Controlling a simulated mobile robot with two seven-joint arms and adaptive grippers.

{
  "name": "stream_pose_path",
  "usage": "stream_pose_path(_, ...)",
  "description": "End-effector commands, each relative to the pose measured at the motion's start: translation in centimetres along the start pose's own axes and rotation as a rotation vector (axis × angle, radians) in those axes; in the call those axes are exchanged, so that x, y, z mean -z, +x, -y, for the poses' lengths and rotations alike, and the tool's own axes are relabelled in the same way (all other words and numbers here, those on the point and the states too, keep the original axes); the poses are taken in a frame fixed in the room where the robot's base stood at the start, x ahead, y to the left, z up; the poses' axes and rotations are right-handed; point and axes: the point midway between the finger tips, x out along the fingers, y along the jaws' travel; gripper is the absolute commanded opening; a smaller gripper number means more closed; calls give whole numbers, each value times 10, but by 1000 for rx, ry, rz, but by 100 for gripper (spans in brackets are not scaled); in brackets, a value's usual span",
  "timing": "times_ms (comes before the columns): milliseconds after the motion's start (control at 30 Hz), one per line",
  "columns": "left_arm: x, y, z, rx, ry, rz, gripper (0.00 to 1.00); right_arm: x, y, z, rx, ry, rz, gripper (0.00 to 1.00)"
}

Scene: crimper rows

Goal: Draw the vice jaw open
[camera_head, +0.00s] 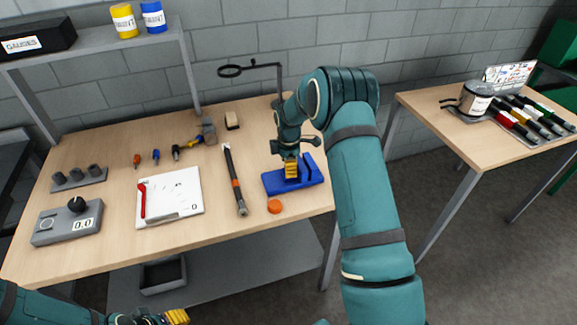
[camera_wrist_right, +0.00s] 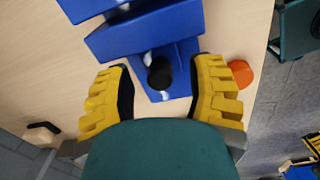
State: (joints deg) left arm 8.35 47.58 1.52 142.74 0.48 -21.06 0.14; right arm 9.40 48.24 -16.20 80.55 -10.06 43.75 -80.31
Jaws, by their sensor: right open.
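The blue vice (camera_head: 312,176) stands near the right end of the workbench. The right wrist view shows its two upright blue jaws, the nearer jaw (camera_wrist_right: 145,32) and the farther jaw (camera_wrist_right: 88,7), with a gap between them. A dark round knob (camera_wrist_right: 160,73) sits on the vice's near side over its blue base. My right gripper (camera_head: 291,168) is over the vice, pointing down. Its yellow fingers are open, one on each side of the knob, with space around it. My left gripper (camera_head: 176,317) shows only partly at the bottom edge, away from the vice; its opening is unclear.
An orange disc (camera_head: 275,206) lies close to the vice, and a dark bar tool (camera_head: 234,180) lies left of it. A magnifier on a stand (camera_head: 231,71) rises behind. A white board (camera_head: 180,190) and a grey gauge box (camera_head: 52,228) lie farther left. A second table (camera_head: 430,110) is at right.

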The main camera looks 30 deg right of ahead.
Motion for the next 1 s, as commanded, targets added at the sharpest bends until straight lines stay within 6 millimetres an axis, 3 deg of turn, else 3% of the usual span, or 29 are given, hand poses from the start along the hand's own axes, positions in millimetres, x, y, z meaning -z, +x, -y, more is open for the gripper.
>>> stream_pose_path(367, 0, 0, 0, 0, 0, 0, 47, 0, 6, 0, -1, 0, 0, 55)
stream_pose_path(400, 0, 0, 0, 0, 0, 0, 47, 0, 6, 0, -1, 0, 0, 50)
stream_pose_path(533, 0, 0, 0, 0, 0, 0, 47, 0, 6, 0, -1, 0, 0, 4)
stream_pose_path(567, 0, 0, 0, 0, 0, 0, 47, 0, 6, 0, -1, 0, 0, 0)
stream_pose_path(867, 0, 1, 0, 0, 0, 0, 47, 3, 6, 0, 0, -2, 0, 0)
stream_pose_path(1000, -1, 6, 2, 1, 0, 0, 47, 28, 7, 4, 1, -6, -2, 0)
